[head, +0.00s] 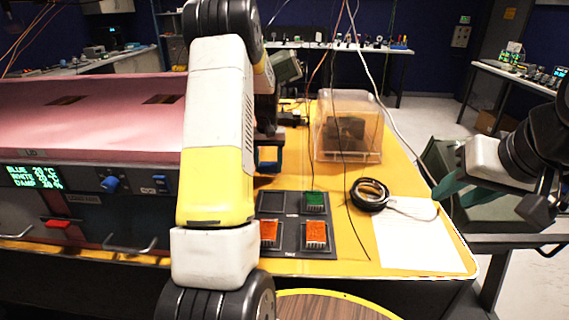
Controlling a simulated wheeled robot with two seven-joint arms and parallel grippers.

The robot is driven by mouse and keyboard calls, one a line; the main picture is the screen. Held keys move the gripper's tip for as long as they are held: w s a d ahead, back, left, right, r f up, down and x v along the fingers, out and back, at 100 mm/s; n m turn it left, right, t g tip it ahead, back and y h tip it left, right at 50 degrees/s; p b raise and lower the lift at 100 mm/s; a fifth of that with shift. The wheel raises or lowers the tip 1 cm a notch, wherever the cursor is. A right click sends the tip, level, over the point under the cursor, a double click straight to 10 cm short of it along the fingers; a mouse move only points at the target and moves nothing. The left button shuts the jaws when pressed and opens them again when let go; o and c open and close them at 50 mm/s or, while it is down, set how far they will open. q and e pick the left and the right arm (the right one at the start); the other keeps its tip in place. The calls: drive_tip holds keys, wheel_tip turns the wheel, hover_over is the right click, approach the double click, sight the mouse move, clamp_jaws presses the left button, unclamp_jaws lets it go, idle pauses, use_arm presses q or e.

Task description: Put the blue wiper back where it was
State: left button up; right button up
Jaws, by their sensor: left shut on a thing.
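My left arm covers the middle of the head view and hides much of its own gripper. My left gripper (268,146) is partly visible just right of the forearm, above the yellow table. A blue thing (269,167), which looks like the blue wiper, shows at the gripper, behind and left of the tray; the gripper is shut on it. The black tray (287,232) holds a green block (314,202) and two orange blocks (316,234). Its back left compartment looks empty. My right gripper (452,190), with teal fingers, is at the right, beyond the white paper; its opening is unclear.
A clear box (348,128) stands at the back of the yellow table (345,262). A black cable coil (370,195) lies by the white paper (420,238). A thin cable crosses the table. The pink-topped machine (100,115) stands at the left.

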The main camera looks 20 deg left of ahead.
use_arm(q)
drive_tip(key=shift+f, duration=1)
drive_tip(key=o, duration=1.3)
drive_tip(key=shift+f, duration=0.1)
